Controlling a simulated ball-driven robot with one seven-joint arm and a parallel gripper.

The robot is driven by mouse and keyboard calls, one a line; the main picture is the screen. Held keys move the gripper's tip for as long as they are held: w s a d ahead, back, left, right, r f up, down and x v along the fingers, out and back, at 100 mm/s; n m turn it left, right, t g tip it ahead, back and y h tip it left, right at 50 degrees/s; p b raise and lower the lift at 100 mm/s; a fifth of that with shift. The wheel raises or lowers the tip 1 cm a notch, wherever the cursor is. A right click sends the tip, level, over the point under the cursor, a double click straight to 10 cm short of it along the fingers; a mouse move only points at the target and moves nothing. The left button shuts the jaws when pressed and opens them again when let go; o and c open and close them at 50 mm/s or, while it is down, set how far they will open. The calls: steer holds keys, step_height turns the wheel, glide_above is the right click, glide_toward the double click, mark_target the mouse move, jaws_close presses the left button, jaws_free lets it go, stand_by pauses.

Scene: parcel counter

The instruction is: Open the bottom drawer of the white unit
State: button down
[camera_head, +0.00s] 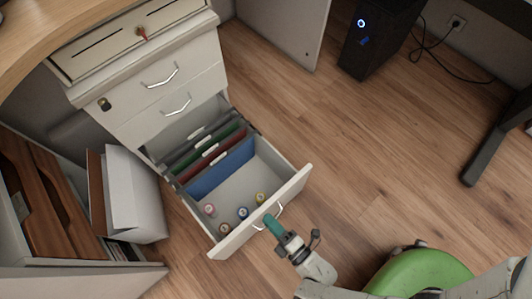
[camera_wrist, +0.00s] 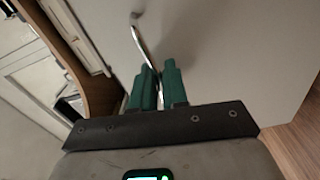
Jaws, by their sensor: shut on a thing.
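The white drawer unit (camera_head: 150,85) stands at the upper left in the head view. Its bottom drawer (camera_head: 285,203) is pulled well out. Hanging folders (camera_head: 212,160) and several small round items (camera_head: 243,212) lie in it. My gripper (camera_head: 272,224) is at the front of this drawer, at its curved metal handle (camera_head: 280,210). In the wrist view, the green fingers (camera_wrist: 158,85) are shut on the handle (camera_wrist: 140,38), whose lower end goes between them. The drawer front (camera_wrist: 235,55) fills much of that view.
The two upper drawers (camera_head: 163,92) are shut. A wooden shelf with a white binder (camera_head: 133,195) stands at the left. A black computer tower (camera_head: 378,38) and cable are at the back. A green seat (camera_head: 420,275) is at the lower right. Wooden floor (camera_head: 370,160) is clear right of the drawer.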

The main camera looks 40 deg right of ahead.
steer(key=shift+s+f, duration=0.1)
steer(key=shift+s, duration=0.15)
steer(key=c, duration=1.3)
jaws_free()
steer(key=shift+c, duration=0.2)
